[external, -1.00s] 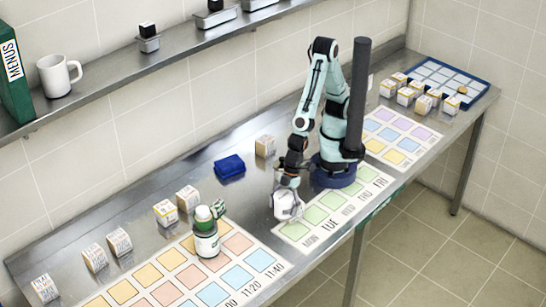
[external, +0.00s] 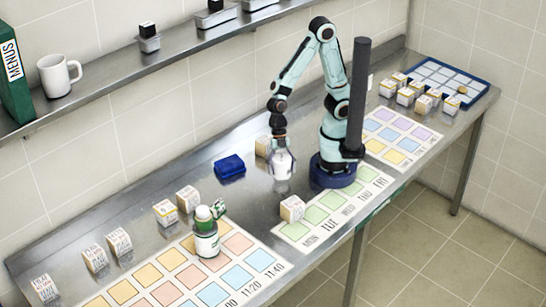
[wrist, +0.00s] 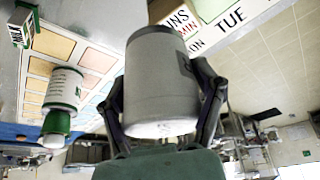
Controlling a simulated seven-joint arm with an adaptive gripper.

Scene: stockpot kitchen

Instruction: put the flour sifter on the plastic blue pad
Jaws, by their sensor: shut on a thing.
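My gripper (external: 281,158) is shut on a pale grey-white cylinder, which looks like the flour sifter (external: 283,168), and holds it above the steel counter. In the wrist view the sifter (wrist: 162,80) fills the middle, with a dark finger on each side. The blue pad (external: 229,168) lies on the counter to the left of my gripper, with nothing resting on it. The sifter's far side is hidden in the wrist view.
A green and white bottle (external: 206,240) stands on the coloured chart (external: 262,285). A small white box (external: 292,208) sits at the corner of the weekday chart (external: 325,222). Another box (external: 263,147) stands behind my gripper. Bare counter lies between gripper and pad.

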